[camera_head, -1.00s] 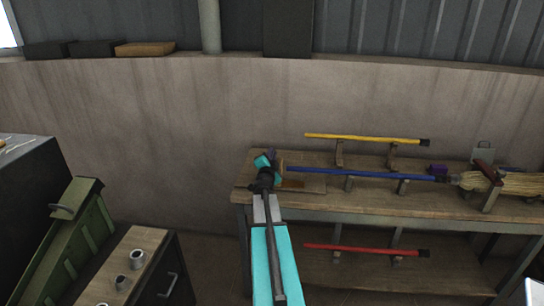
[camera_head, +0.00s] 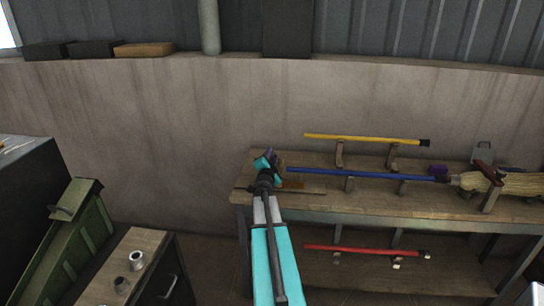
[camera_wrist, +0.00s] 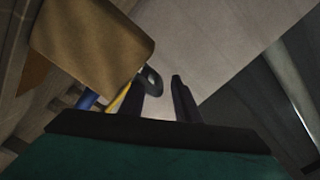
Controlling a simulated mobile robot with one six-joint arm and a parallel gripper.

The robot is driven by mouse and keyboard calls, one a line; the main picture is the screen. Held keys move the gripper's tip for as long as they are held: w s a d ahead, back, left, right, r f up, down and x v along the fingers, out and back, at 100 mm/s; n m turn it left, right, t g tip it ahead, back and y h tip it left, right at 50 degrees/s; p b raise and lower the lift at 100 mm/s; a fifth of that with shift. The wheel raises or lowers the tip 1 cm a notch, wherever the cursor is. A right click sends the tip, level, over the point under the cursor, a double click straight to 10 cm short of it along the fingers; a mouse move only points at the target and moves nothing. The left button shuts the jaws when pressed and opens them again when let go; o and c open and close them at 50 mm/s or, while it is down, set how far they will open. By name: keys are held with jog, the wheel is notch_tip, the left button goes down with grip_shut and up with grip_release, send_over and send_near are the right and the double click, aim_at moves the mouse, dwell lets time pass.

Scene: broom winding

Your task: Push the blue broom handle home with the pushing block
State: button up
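The blue broom handle (camera_head: 355,174) lies level along the workbench on small supports. Its right end meets the straw broom head (camera_head: 500,183); I cannot tell how far it is in. My gripper (camera_head: 266,162) is at the bench's left part, just left of the handle's free end. In the wrist view, the brown pushing block (camera_wrist: 92,45) is at upper left, with the blue handle (camera_wrist: 87,100) partly showing below it. A dark looped piece (camera_wrist: 151,80) is beside the left finger. My gripper fingers (camera_wrist: 158,100) are apart, with a visible gap between them. In the head view, my gripper hides the block.
A yellow handle (camera_head: 365,139) lies on supports behind the blue one. A red handle (camera_head: 365,250) lies on the lower shelf. A cabinet with metal rings (camera_head: 137,260) and a green box (camera_head: 62,240) stand at left.

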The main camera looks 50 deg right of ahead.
jog(key=b+v, duration=0.1)
jog(key=v, duration=1.2)
jog(key=shift+b, duration=0.3)
jog(key=shift+a, duration=0.1)
jog(key=shift+s, duration=0.15)
dwell(0.5)
